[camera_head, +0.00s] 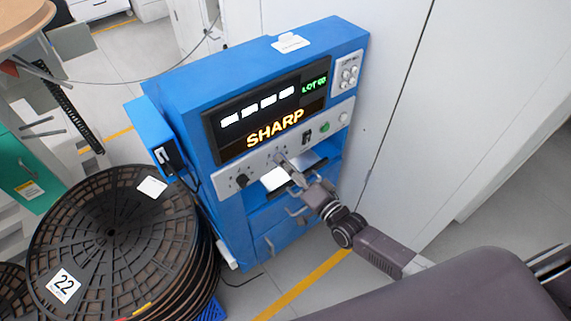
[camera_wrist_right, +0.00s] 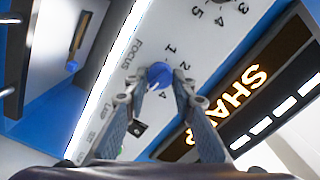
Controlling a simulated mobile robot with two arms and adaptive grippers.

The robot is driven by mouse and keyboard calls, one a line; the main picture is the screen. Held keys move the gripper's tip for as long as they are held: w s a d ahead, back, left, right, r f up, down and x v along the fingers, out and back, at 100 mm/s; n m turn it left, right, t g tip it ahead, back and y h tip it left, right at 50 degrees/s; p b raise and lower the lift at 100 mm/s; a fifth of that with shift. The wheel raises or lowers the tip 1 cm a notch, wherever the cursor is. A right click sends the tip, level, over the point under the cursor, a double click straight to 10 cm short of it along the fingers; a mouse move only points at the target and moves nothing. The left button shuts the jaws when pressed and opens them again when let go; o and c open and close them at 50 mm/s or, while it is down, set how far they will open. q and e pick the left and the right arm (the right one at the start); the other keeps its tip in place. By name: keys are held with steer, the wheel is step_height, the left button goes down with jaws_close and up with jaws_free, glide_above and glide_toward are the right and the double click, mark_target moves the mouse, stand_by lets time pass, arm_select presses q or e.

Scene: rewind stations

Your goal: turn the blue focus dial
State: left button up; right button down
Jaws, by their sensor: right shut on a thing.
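The blue focus dial (camera_wrist_right: 158,75) shows in the right wrist view on a pale panel beside the printed word FOCUS, with numbers around it. My right gripper (camera_wrist_right: 155,82) is shut on it, with a finger on each side. In the head view my right gripper (camera_head: 282,161) reaches the control strip of the blue machine (camera_head: 185,90) and covers the dial there. The machine's dark display (camera_head: 265,115) reads SHARP in orange letters, under a row of white bars and a green lot label. My left gripper is not in view.
A black knob (camera_head: 242,181) sits left of the gripper on the strip, and a green button (camera_head: 324,127) to its right. Large stacked black reels (camera_head: 110,235) stand at the left. A pale wall is at the right. Floor with a yellow line (camera_head: 305,287) lies in front.

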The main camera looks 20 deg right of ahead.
steer(key=shift+f, duration=0.15)
steer(key=c, duration=1.6)
jaws_free()
steer(key=v, duration=1.2)
steer(key=s+d+f+n+g+h, duration=0.15)
steer(key=s+f, duration=0.25)
steer(key=f, duration=0.6)
steer(key=s+d+f+n+g+h, duration=0.1)
steer(key=s+d+f+n+g, duration=0.15)
steer(key=f, duration=0.65)
steer(key=s+d+f+n+g+h, duration=0.1)
steer(key=s+f+g+h, duration=0.2)
steer(key=f, duration=0.7)
steer(key=s+a+f+n+g, duration=0.1)
steer(key=s+f+n+g, duration=0.1)
steer(key=s+f, duration=0.3)
steer(key=s+a+f+n+g, duration=0.1)
steer(key=s+f+g, duration=0.3)
steer(key=s, duration=1)
steer(key=s+a+f+n+g, duration=0.1)
steer(key=s+f+n+g, duration=0.1)
steer(key=s+f, duration=0.4)
steer(key=shift+s+f+n+g+h, duration=0.15)
steer(key=shift+s+f+g+h, duration=0.1)
steer(key=shift+s, duration=0.9)
steer(key=shift+s+f+n+g+h, duration=0.15)
steer(key=shift+s+g, duration=0.1)
steer(key=shift+s, duration=0.85)
